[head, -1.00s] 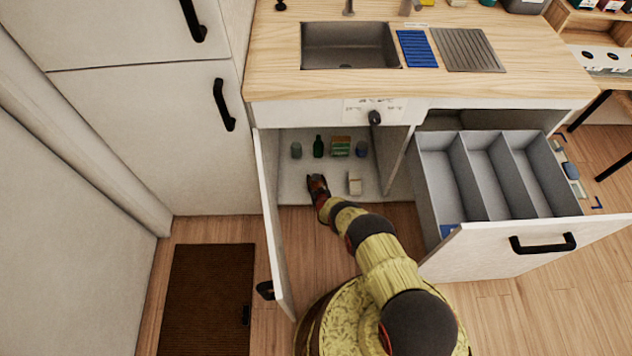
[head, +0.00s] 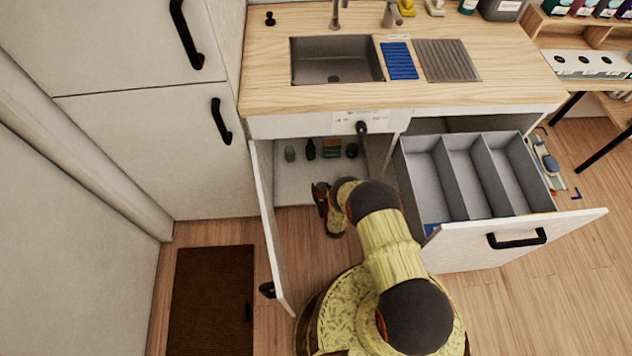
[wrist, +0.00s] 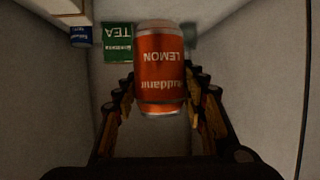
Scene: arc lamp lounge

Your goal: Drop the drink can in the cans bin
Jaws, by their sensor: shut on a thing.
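An orange drink can (wrist: 160,72) with upside-down "LEMON" lettering sits between the fingers of my gripper (wrist: 162,100), which is shut on it. In the head view my gripper (head: 322,198) is low in front of the open cabinet under the sink, and the can cannot be made out clearly there. The open drawer (head: 410,160) to the right has three long grey compartments. I cannot tell from the view which compartment is for cans.
The cabinet door (head: 268,225) stands open left of my arm. A brown mat (head: 212,300) lies on the floor at left.

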